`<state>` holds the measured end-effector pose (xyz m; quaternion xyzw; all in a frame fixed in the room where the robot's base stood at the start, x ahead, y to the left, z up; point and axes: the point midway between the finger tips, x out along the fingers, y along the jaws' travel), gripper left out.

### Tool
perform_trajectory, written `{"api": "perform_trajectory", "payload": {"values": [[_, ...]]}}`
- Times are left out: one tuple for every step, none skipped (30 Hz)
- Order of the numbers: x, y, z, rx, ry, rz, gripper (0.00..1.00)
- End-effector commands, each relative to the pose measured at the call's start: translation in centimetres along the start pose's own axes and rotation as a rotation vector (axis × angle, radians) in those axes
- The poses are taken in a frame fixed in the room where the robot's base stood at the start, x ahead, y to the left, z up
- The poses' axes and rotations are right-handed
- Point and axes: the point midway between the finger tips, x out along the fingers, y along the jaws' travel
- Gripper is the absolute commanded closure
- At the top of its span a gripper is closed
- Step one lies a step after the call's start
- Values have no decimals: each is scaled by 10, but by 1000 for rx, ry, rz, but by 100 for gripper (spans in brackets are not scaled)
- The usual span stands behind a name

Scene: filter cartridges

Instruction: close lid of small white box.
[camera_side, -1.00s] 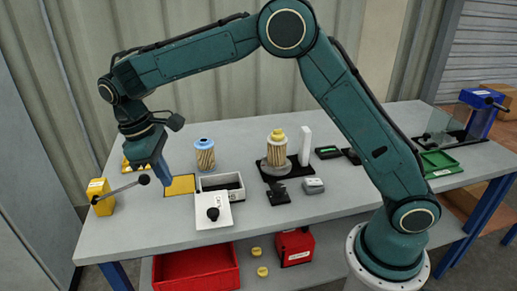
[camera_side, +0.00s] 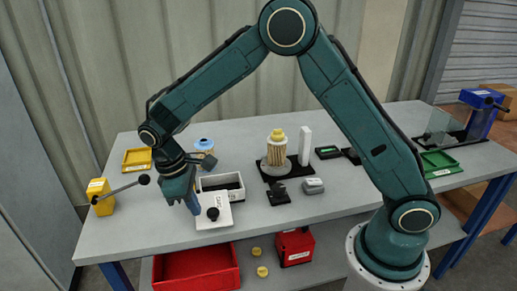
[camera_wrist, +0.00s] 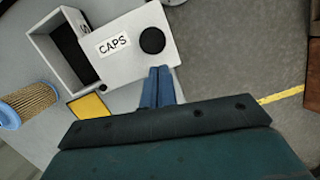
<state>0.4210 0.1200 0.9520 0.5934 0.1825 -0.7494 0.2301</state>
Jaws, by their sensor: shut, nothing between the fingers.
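The small white box (camera_side: 206,184) stands on the table with its dark inside showing. Its white lid (camera_side: 224,219) is open and hangs toward the front edge of the table, with a black round knob (camera_side: 212,214) on it. In the wrist view the lid (camera_wrist: 125,60) carries a "CAPS" label beside the knob (camera_wrist: 152,40), and the open box (camera_wrist: 52,40) lies left of it. My gripper (camera_side: 196,211) is shut and empty, with its blue fingers at the left side of the lid. In the wrist view the fingertips (camera_wrist: 160,70) are close to the lid's edge; contact cannot be told.
A blue-capped filter cartridge (camera_side: 204,146) stands behind the box, partly hidden by my arm. A yellow box with a black-knobbed lever (camera_side: 102,197) is at the left. A yellow tray (camera_side: 137,168) lies behind it. A dark fixture (camera_side: 279,194) stands to the right.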

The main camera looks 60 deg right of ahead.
Motion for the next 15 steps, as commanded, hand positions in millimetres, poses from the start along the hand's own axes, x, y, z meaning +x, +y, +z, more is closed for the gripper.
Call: {"api": "perform_trajectory", "payload": {"values": [[1, 0, 3, 0, 0, 0, 100], [1, 0, 4, 0, 0, 0, 100], [2, 0, 5, 0, 0, 0, 100], [2, 0, 6, 0, 0, -1, 100], [3, 0, 7, 0, 0, -1, 100], [3, 0, 7, 0, 0, -1, 100], [3, 0, 8, 0, 0, 0, 100], [3, 0, 8, 0, 0, 0, 100], [3, 0, 8, 0, 0, 0, 100], [3, 0, 8, 0, 0, 0, 100], [3, 0, 8, 0, 0, 0, 100], [3, 0, 8, 0, 0, 0, 100], [3, 0, 8, 0, 0, 0, 100], [3, 0, 8, 0, 0, 0, 100], [3, 0, 8, 0, 0, 0, 100]]}}
